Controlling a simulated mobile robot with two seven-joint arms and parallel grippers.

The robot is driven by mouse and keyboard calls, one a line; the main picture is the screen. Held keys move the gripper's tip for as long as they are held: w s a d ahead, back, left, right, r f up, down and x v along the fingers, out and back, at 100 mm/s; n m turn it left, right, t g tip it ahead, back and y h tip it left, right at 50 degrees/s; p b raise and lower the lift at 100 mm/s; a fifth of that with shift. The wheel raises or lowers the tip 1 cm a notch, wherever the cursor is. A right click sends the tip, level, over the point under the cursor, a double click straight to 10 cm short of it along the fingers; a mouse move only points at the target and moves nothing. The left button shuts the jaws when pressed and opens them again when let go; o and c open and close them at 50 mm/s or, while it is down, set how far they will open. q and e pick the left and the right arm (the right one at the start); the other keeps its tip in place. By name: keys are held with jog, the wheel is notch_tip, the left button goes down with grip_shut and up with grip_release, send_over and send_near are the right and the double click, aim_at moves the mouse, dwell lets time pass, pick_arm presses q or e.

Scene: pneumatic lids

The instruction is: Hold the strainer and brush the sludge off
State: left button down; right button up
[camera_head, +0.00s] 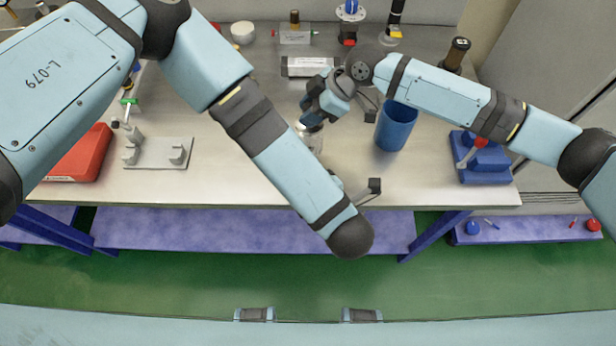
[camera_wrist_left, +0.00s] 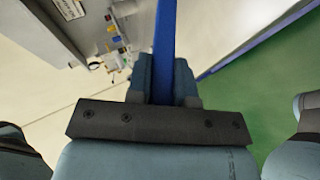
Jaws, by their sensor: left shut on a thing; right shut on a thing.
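My right gripper (camera_head: 313,112) is over the middle of the table in the head view, shut on a pale, shiny piece (camera_head: 311,137) that looks like the strainer. The piece is partly covered by the gripper and my left arm. Sludge cannot be made out. My left gripper (camera_wrist_left: 165,72) shows in the left wrist view, shut on a long, flat blue bar (camera_wrist_left: 165,35), which may be the brush's handle. Its far end is out of that view.
A blue cup (camera_head: 397,128) stands right of the right gripper. A blue block (camera_head: 484,168) is near the table's right end. A grey stand (camera_head: 155,160) and a red tray (camera_head: 82,155) are at left.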

pick_arm(q)
jog(key=shift+f, duration=0.3)
jog(key=shift+f, duration=0.1)
jog(key=shift+f, duration=0.45)
jog(key=shift+r, duration=0.15)
jog(key=shift+w+a+r, duration=0.1)
jog(key=shift+r, duration=0.4)
jog(key=shift+r, duration=0.15)
jog(key=shift+a+r, duration=0.1)
jog(key=shift+r, duration=0.3)
jog(key=shift+r, duration=0.2)
jog(key=shift+a+r, duration=0.1)
jog(key=shift+r, duration=0.3)
